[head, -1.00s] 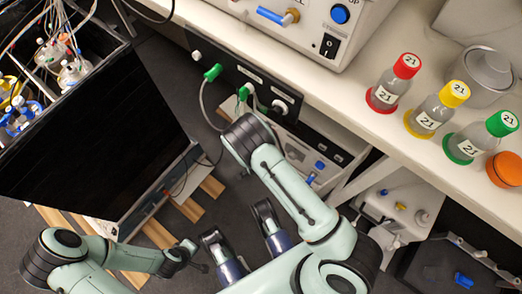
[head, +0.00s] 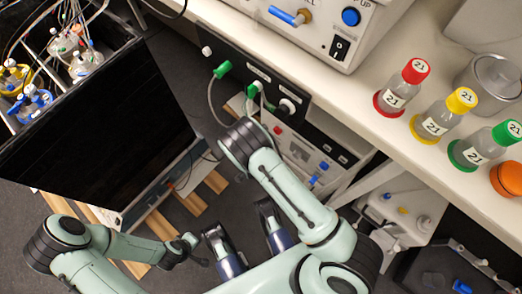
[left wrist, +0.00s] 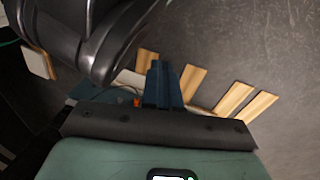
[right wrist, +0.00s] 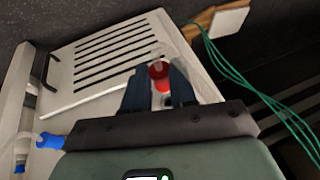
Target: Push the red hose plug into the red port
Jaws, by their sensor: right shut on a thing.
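My right gripper (right wrist: 158,88) is shut on the red hose plug (right wrist: 158,70), which shows between its dark fingertips in the right wrist view. A second red patch sits just below the plug's round end; I cannot tell whether it is the plug's body or the red port. A pale, vented panel (right wrist: 100,55) lies behind the fingers. In the head view my right forearm hides the gripper and plug. A small red spot (head: 278,130) shows on the white unit beside the forearm, perhaps the red port. My left gripper (left wrist: 163,85) is shut and empty above the floor.
A blue connector (right wrist: 50,140) and a thin white tube (right wrist: 85,101) lie left of the right gripper. Green hoses (right wrist: 245,85) run at its right. A green plug (head: 222,69) sits in the black panel. Bottles stand on the bench, and a large black panel (head: 100,125) stands left.

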